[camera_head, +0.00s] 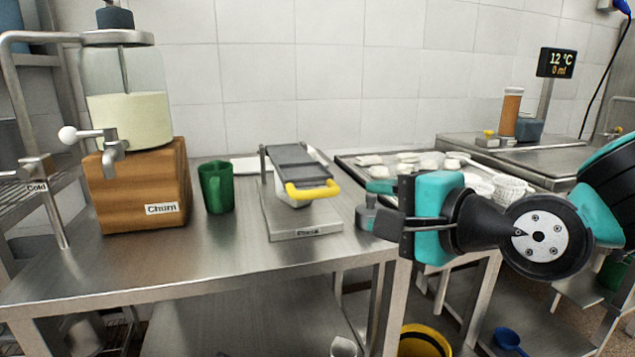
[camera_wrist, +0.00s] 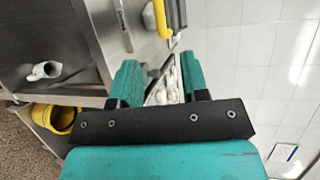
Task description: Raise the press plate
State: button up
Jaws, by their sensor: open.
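The press (camera_head: 302,225) stands on the steel table, with a grey base and a "Press" label on its front. Its grey press plate (camera_head: 298,160) lies over a white block or basket, and a yellow handle (camera_head: 313,190) sticks out at its front. The yellow handle also shows at the top of the wrist view (camera_wrist: 162,18). My gripper (camera_head: 368,205) is to the right of the press, apart from the handle. In the wrist view its two teal fingers (camera_wrist: 160,82) are spread, with nothing held between them. What lies under the plate is partly hidden.
A wooden churn box (camera_head: 140,195) with a glass jar and a green mug (camera_head: 216,187) stand left of the press. A tray (camera_head: 352,165) with white pieces lies behind my gripper. White perforated baskets (camera_head: 508,190) stand right. The front tabletop is clear.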

aim_at(321, 194)
jog(key=p+x, duration=1.2)
jog(key=x, duration=0.2)
jog(key=shift+s+r+p, duration=0.1)
jog(key=shift+p, duration=0.2)
grip_shut()
